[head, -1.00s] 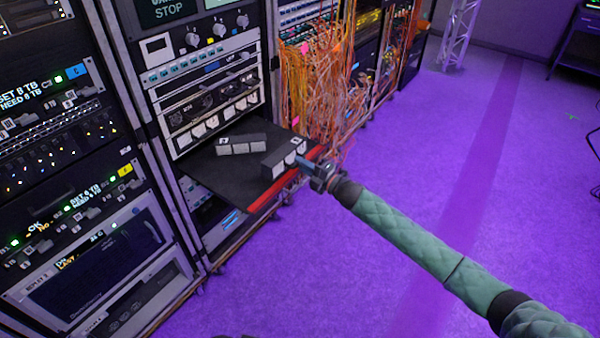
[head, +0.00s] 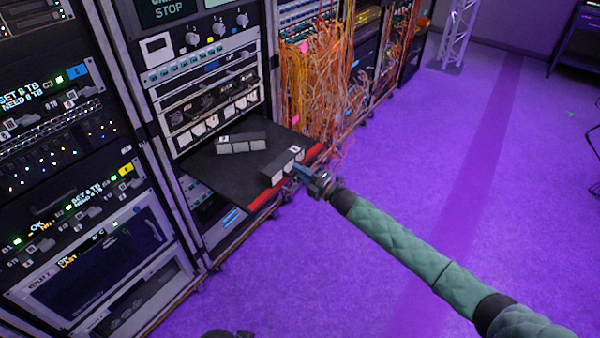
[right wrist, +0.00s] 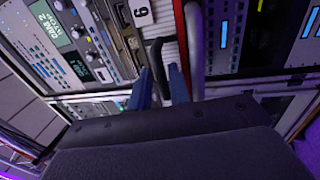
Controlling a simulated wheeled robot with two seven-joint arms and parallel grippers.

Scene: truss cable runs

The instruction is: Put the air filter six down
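Air filter six is a dark block with pale front faces and a white label (head: 283,163). It is at the front of the black pull-out shelf (head: 208,174), by the red edge; whether it rests fully is hard to tell. In the right wrist view its label with a 6 (right wrist: 141,12) shows at the top, with a dark handle (right wrist: 156,62) below. My right gripper (head: 301,173) is at the block's front end. My left gripper is out of view.
A similar block (head: 241,143) lies further back on the shelf. Orange cables (head: 325,85) hang close to the shelf's right. Equipment racks (head: 80,190) stand to the left. The purple floor (head: 480,170) is open to the right.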

